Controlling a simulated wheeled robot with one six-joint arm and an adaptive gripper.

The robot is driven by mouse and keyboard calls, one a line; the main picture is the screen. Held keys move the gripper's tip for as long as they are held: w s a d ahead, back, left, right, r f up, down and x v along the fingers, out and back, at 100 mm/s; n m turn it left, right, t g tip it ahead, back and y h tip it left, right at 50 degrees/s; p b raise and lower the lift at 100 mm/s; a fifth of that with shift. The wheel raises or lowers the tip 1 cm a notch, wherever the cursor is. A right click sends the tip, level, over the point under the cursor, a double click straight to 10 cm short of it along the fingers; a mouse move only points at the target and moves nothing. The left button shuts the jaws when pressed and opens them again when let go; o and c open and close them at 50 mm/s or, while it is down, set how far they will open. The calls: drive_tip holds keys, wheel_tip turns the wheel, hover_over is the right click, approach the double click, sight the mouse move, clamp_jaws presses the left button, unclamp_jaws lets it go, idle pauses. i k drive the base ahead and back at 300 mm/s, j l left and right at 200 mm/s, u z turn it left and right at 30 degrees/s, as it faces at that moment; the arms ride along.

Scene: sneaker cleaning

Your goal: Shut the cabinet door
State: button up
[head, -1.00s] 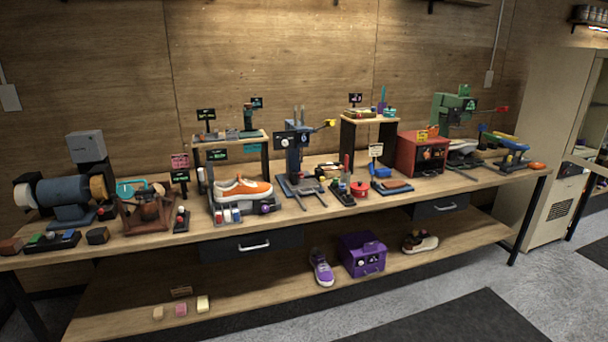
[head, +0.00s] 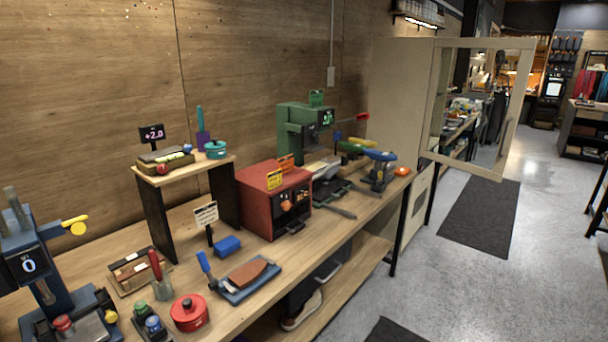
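The beige cabinet (head: 401,85) stands past the far end of the workbench in the head view. Its door (head: 527,95), a beige frame around a large clear pane, stands out to the right over the aisle and looks open. My gripper is not in view.
The long workbench (head: 345,232) runs along the wall, with a red box (head: 262,205), a green press (head: 297,125) and several tools on it. Grey floor (head: 455,290) is clear right of the bench. A dark mat (head: 480,215) lies below the door.

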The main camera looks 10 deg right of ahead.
sight(527, 44)
drive_tip(key=i+l+z, duration=0.2)
drive_tip(key=i+z, duration=0.15)
drive_tip(key=i, duration=0.3)
drive_tip(key=i+z, duration=0.4)
drive_tip(key=i, duration=0.3)
drive_tip(key=i+j+z, duration=0.1)
drive_tip(key=i+z, duration=0.25)
drive_tip(key=i, duration=0.35)
